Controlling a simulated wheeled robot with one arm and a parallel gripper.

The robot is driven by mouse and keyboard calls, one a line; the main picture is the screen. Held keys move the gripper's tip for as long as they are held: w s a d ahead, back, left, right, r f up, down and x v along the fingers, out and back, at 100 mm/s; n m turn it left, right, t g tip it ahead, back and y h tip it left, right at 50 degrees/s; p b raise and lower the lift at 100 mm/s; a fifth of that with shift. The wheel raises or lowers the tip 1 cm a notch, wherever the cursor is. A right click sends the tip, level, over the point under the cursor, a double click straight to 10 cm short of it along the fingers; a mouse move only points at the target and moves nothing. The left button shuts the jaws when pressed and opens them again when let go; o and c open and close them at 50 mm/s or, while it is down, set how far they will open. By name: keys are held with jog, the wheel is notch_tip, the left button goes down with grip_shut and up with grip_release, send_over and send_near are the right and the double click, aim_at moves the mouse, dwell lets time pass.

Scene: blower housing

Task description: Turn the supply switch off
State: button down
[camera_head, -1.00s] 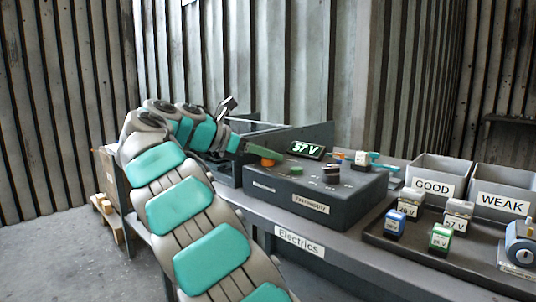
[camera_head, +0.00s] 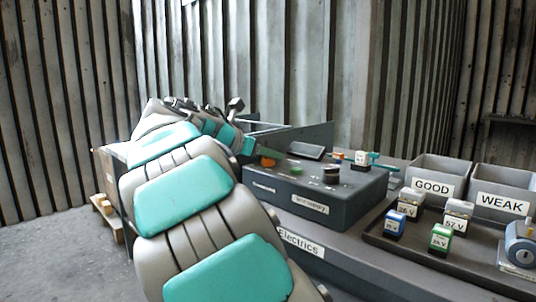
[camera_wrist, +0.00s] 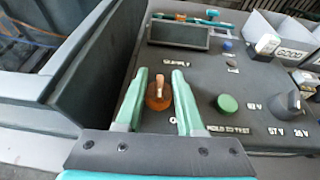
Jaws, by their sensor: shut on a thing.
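The supply switch is an orange round knob (camera_wrist: 158,101) with a tan lever, on top of the dark grey test supply box (camera_head: 345,195), by the "SUPPLY" label. It also shows in the head view (camera_head: 267,162), partly behind my gripper. My gripper (camera_wrist: 160,75) has its two green fingers on either side of the knob and is shut on it. In the head view my gripper (camera_head: 256,155) reaches the box's left end. The display (camera_head: 306,150) is blank; it also shows dark in the wrist view (camera_wrist: 180,35).
A green button (camera_wrist: 227,103) and a dark selector knob (camera_wrist: 290,103) lie right of the switch. A white-topped block (camera_head: 361,157) stands on the box. GOOD (camera_head: 432,188) and WEAK (camera_head: 502,200) bins and several blocks stand on the right. A dark open bin wall is left of the gripper.

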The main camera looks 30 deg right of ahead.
jog(key=n+t+y, duration=0.1)
jog(key=n+t, duration=0.1)
jog(key=n+t+y, duration=0.1)
jog(key=n+t, duration=0.1)
jog(key=shift+s+f+y, duration=0.1)
jog(key=shift+f+y, duration=0.1)
jog(key=shift+y, duration=0.2)
jog(key=shift+f+n+t+y, duration=0.1)
jog(key=shift+n+t+y, duration=1.3)
jog(key=shift+n+y, duration=0.5)
jog(key=shift+n, duration=0.4)
jog(key=c, duration=0.9)
grip_release()
jog(key=shift+o, duration=0.3)
jog(key=shift+r, duration=0.2)
